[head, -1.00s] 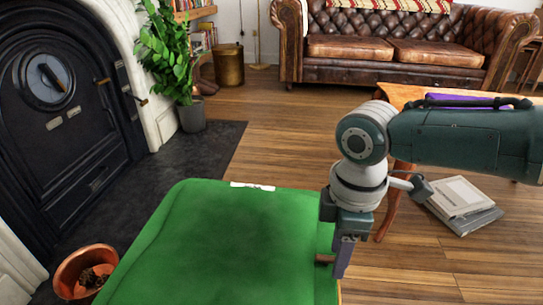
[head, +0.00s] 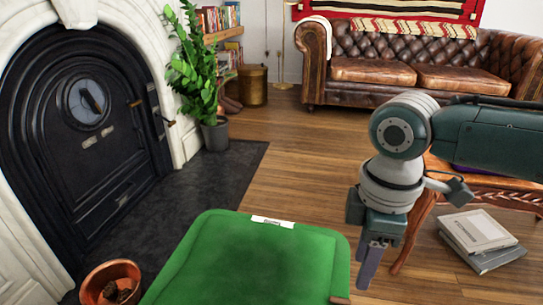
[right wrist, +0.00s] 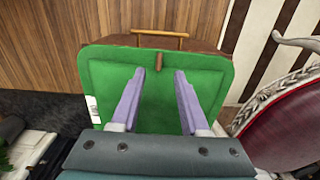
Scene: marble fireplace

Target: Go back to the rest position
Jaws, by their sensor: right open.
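My right gripper (head: 368,272) points down just right of the green-topped piece (head: 245,262) in the head view. In the right wrist view its two lilac fingers (right wrist: 159,85) are spread apart with nothing between them. The green surface (right wrist: 110,70) lies beyond the fingers. A small brown peg (right wrist: 159,61) stands out from it near the fingertips, apart from both. The peg also shows at the lower edge of the head view (head: 340,300). My left gripper is in neither view.
A low wooden table and grey books (head: 478,238) are at right. A brown leather sofa (head: 410,72) stands at the back. A black fireplace door (head: 85,110), potted plant (head: 214,134) and copper pot (head: 112,272) are at left. Wooden floor (head: 290,160) is open in the middle.

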